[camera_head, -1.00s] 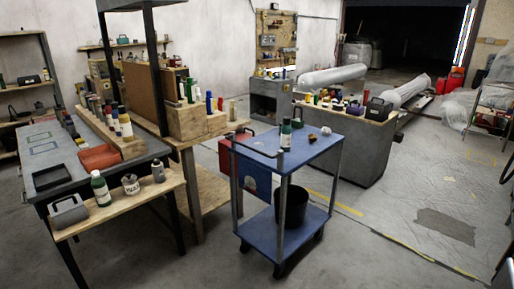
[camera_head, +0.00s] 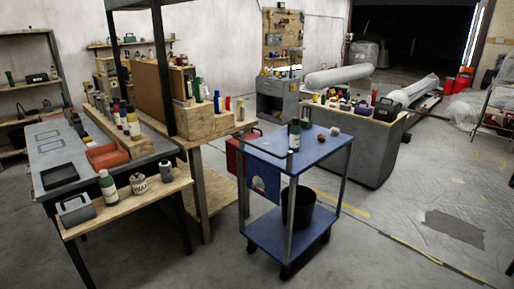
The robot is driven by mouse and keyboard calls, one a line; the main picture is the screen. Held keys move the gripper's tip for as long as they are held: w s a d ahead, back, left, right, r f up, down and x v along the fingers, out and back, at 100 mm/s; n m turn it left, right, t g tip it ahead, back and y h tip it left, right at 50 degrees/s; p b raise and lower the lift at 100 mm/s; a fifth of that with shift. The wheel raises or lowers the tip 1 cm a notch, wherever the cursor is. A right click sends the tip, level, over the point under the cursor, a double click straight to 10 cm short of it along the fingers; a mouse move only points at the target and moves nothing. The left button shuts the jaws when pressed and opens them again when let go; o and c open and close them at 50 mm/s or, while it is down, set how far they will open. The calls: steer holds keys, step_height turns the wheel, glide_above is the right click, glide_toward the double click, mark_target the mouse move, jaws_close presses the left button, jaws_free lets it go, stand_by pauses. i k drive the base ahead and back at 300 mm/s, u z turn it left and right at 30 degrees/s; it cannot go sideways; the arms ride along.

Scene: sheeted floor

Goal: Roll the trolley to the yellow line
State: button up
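The blue two-shelf trolley (camera_head: 318,150) stands on wheels right of centre, beside the wooden bench. A dark bottle and small items stand on its top shelf. A black bucket (camera_head: 300,207) is on its lower shelf (camera_head: 262,232). A blue panel with a white disc hangs at its near left side, and a red box shows behind that. A yellow line (camera_head: 342,203) on the floor runs behind the trolley. A longer worn yellow-and-dark line (camera_head: 428,256) continues at the lower right. The trolley is apart from that right-hand stretch. My gripper is not in view.
A workbench (camera_head: 72,148) with a wooden front shelf (camera_head: 130,207) fills the left. A grey cabinet (camera_head: 372,150) with tools on top stands behind the trolley. A dark floor patch (camera_head: 455,228) lies right. Open floor lies to the right and front.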

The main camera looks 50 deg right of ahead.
mark_target(268, 156)
steer(key=u, duration=0.05)
steer(key=i, duration=1)
steer(key=z, duration=0.05)
